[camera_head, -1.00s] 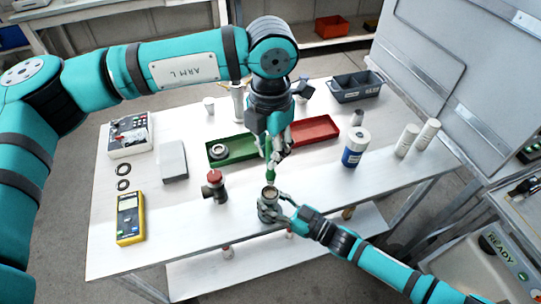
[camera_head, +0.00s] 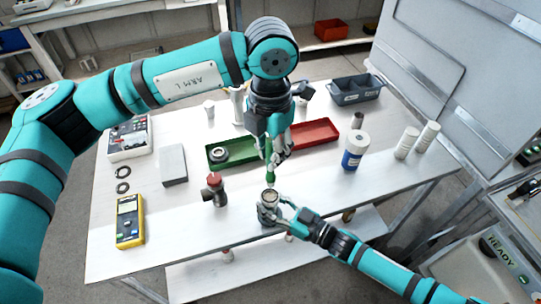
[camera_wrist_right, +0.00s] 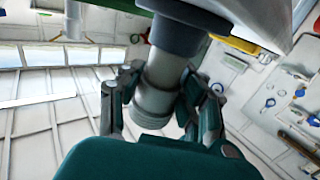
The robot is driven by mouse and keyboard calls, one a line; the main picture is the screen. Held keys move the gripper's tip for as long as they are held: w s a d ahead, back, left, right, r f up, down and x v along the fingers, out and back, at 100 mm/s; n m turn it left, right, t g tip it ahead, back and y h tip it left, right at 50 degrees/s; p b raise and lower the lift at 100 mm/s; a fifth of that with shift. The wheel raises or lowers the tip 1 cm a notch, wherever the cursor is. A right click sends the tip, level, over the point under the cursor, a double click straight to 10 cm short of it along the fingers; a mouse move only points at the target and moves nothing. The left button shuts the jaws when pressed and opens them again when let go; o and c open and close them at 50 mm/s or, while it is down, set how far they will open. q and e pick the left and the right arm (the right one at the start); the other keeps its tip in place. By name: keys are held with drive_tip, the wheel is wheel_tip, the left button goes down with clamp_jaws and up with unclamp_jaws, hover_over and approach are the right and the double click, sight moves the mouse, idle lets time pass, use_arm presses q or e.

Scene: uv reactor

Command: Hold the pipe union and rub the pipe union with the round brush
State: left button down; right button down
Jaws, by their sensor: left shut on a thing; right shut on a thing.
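The pipe union (camera_head: 268,208) is a grey metal cylinder with an open round top, upright near the table's front edge. My right gripper (camera_head: 279,209) is shut on it from the right. In the right wrist view the pipe union (camera_wrist_right: 155,90) sits between the two fingers of the right gripper (camera_wrist_right: 158,98). The round brush (camera_head: 269,158) has a green handle and points down. My left gripper (camera_head: 276,150) is shut on it above the union. The brush's lower end is close over the union's opening; I cannot tell whether they touch.
A red-capped dark fitting (camera_head: 214,188) stands left of the union. Behind are a green tray (camera_head: 233,147) with a ring, a red tray (camera_head: 318,133) and a blue-white jar (camera_head: 354,150). A yellow meter (camera_head: 129,220) lies at the left. The table front between meter and fitting is clear.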

sight(270, 176)
use_arm(q)
drive_tip(key=shift+f, duration=2.7)
drive_tip(key=shift+w+f, duration=1.3)
drive_tip(key=shift+w, duration=0.8)
drive_tip(key=s, duration=0.4)
drive_tip(key=shift+s+r, duration=0.1)
drive_tip(key=shift+r, duration=4)
use_arm(e)
drive_tip(key=c, duration=0.8)
unclamp_jaws()
drive_tip(key=shift+o, duration=0.2)
